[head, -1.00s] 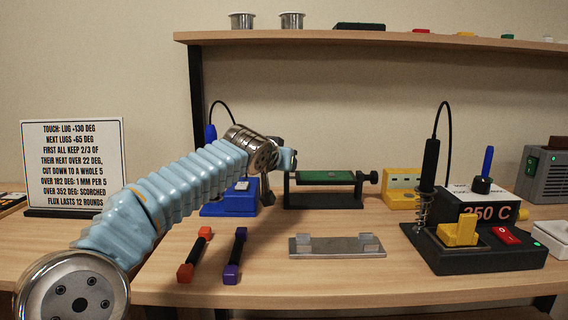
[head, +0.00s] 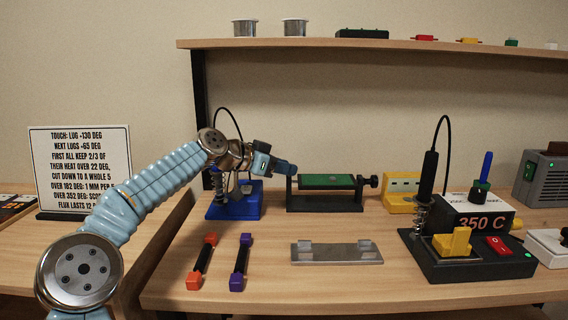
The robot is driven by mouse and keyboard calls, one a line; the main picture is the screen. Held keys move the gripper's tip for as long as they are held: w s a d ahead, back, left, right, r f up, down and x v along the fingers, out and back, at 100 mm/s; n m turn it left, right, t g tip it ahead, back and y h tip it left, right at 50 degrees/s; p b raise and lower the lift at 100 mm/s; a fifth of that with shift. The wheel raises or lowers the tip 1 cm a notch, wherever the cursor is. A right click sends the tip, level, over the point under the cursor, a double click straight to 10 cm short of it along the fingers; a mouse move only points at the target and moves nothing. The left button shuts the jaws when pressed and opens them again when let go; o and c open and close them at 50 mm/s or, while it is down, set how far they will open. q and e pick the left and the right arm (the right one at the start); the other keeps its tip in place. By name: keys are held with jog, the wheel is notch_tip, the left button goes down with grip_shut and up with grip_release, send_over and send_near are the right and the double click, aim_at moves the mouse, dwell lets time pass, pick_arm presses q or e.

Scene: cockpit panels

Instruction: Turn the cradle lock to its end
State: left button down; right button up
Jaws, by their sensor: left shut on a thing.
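The cradle (head: 325,208) is a black frame holding a green board (head: 326,181) at the back middle of the bench. A black knob (head: 374,181) sticks out at its right end. My left gripper (head: 289,169) reaches in from the left and is shut at the upper left end of the cradle, where the cradle lock seems to be. The fingers hide what they hold, so the lock's angle cannot be told. My right gripper is not in view.
A blue iron stand (head: 236,204) stands just under my left wrist. A yellow block (head: 401,193) is right of the cradle, with a 350 C soldering station (head: 478,222) nearer. A metal plate (head: 337,252) and two dark-handled tools (head: 240,262) lie in front.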

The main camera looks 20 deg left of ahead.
pick_arm(q)
jog(key=shift+w+a+m+g+h+p, duration=0.15)
jog(key=shift+m+g+h+p, duration=0.55)
jog(key=shift+m+g, duration=0.15)
jog(key=c, duration=0.8)
grip_release()
jog(key=shift+c, duration=0.2)
jog(key=b+v, duration=0.2)
jog(key=v, duration=1.1)
jog(key=shift+s+a, duration=0.25)
jog(key=shift+a, duration=0.05)
